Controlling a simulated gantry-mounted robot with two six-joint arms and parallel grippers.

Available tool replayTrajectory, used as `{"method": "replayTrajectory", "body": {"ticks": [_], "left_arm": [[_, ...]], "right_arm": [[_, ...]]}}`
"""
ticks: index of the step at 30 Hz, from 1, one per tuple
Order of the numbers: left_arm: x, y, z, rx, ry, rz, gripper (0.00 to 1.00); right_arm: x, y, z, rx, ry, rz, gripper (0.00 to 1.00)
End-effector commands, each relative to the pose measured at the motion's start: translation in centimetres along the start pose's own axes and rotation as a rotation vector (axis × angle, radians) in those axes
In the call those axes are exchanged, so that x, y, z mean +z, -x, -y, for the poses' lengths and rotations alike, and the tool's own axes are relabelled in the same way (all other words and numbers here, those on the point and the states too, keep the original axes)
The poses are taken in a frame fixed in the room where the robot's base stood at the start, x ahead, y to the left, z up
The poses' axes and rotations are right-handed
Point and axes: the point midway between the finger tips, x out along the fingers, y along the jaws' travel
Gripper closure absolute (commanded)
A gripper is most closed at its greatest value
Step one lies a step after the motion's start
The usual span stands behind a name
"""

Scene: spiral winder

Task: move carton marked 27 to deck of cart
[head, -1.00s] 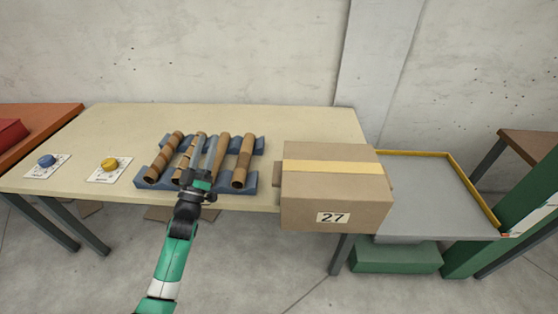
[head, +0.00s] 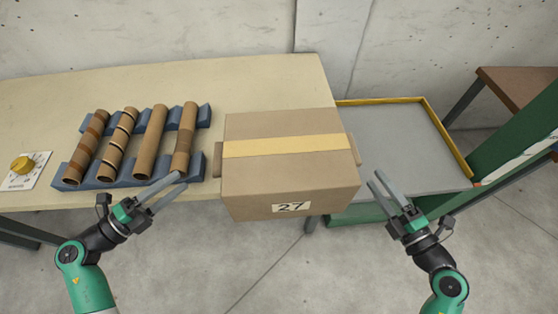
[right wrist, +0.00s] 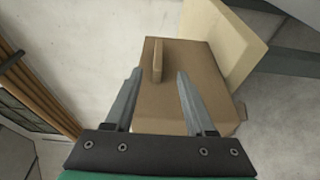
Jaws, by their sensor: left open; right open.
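The carton marked 27 (head: 288,182) is a brown box with a yellow tape strip, at the table's right end, its front overhanging the edge. It has a small handle block on each side. The cart's grey deck (head: 410,150), with a yellow rim, is right of the table. My left gripper (head: 168,188) is open and empty, left of the carton, near its left handle. My right gripper (head: 384,186) is open and empty, right of the carton. In the right wrist view the open fingers (right wrist: 157,95) point at the carton's side (right wrist: 185,85) and its handle (right wrist: 157,60); they appear apart from it.
A blue rack (head: 205,117) with several cardboard tubes stands on the table (head: 250,80) left of the carton. A yellow knob (head: 22,166) on a label card sits at the far left. A green post (head: 515,130) stands right of the cart. The deck is bare.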

Motion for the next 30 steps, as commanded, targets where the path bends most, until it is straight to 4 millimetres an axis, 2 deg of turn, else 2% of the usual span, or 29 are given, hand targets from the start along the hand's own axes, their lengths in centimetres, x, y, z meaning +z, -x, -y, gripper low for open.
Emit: {"method": "replayTrajectory", "body": {"ticks": [4, 8, 15, 21, 25, 30], "left_arm": [[0.0, -0.6, 0.1, -0.002, 0.001, 0.0, 0.45], [0.0, -2.2, 0.1, -0.002, 0.001, -0.001, 0.45], [0.0, -6.9, 0.1, -0.002, 0.002, -0.002, 0.45], [0.0, -10.2, 0.1, -0.003, 0.002, -0.001, 0.45], [0.0, -11.3, 0.1, -0.003, 0.002, 0.0, 0.45], [0.1, -11.6, 0.1, -0.003, 0.002, 0.003, 0.45]], "right_arm": [[0.0, -0.6, -0.1, 0.003, 0.001, -0.001, 0.45], [0.0, -2.3, -0.2, 0.004, 0.003, -0.002, 0.45], [0.0, -7.0, -0.2, 0.004, 0.002, -0.002, 0.45], [0.0, -10.2, -0.2, 0.004, 0.001, -0.002, 0.45], [0.0, -11.3, -0.2, 0.004, 0.001, -0.001, 0.45], [0.0, -11.7, -0.2, 0.005, 0.002, 0.0, 0.45]]}}
